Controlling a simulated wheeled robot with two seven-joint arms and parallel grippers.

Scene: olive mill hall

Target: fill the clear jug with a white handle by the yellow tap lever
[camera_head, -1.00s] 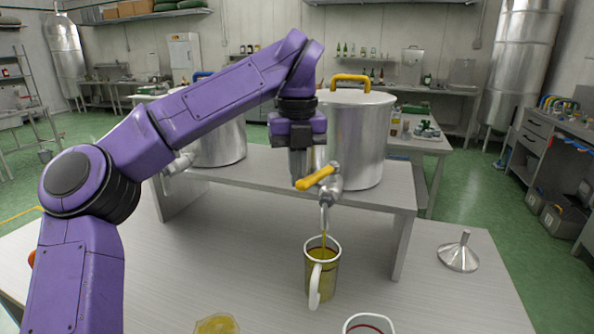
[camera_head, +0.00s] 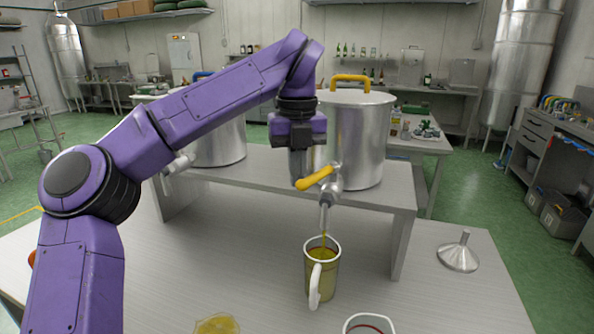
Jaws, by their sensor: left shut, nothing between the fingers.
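The clear jug with a white handle (camera_head: 316,283) stands upright on the table under the spout. Its handle faces the front, and yellow-green oil shows inside through the wall. A thin stream of oil (camera_head: 323,241) falls from the spout into it. The yellow tap lever (camera_head: 314,178) on the right metal can (camera_head: 357,140) points to the left. My left gripper (camera_head: 299,184) is shut and empty, pointing down at the lever's free end; I cannot tell whether it touches. My right gripper is not in view.
A second can (camera_head: 220,140) with its own tap stands left on the raised shelf (camera_head: 270,170). A metal funnel (camera_head: 459,254) sits at the right. Another clear vessel (camera_head: 368,325) and a yellowish item (camera_head: 217,324) are cut off at the front edge. Table space right of the jug is clear.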

